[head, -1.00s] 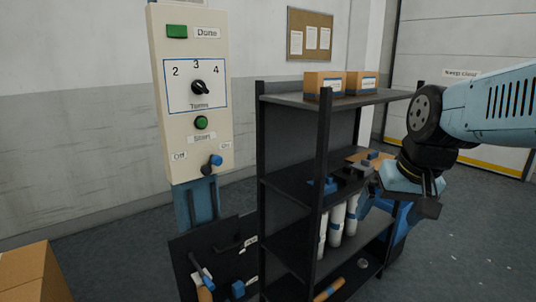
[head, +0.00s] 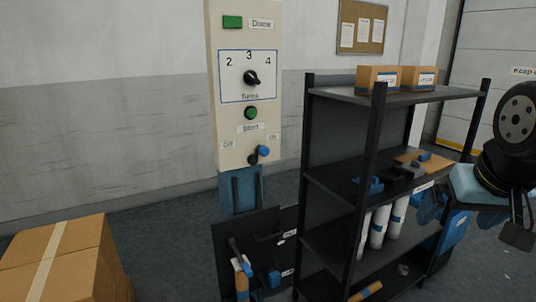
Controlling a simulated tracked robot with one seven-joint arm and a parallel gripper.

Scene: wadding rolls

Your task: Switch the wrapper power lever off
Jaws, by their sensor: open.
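The power lever (head: 263,151) is on the cream control panel (head: 228,120), below the start button. It has a blue knob and a black pivot. It tilts up to the right, with its knob toward the "On" label (head: 273,137) and away from the "Off" label (head: 228,145). My gripper (head: 478,222) is at the right side, pointing down, open and with nothing seen in it. It is far to the right of the lever, with the shelf between them in the picture. Part of my arm is cut off by the right edge.
A black shelf (head: 376,150) with boxes, white rolls and small blue items stands right of the panel. A dark board (head: 225,245) with handled tools is below the panel. A cardboard box (head: 60,260) is at lower left. Floor between box and board is clear.

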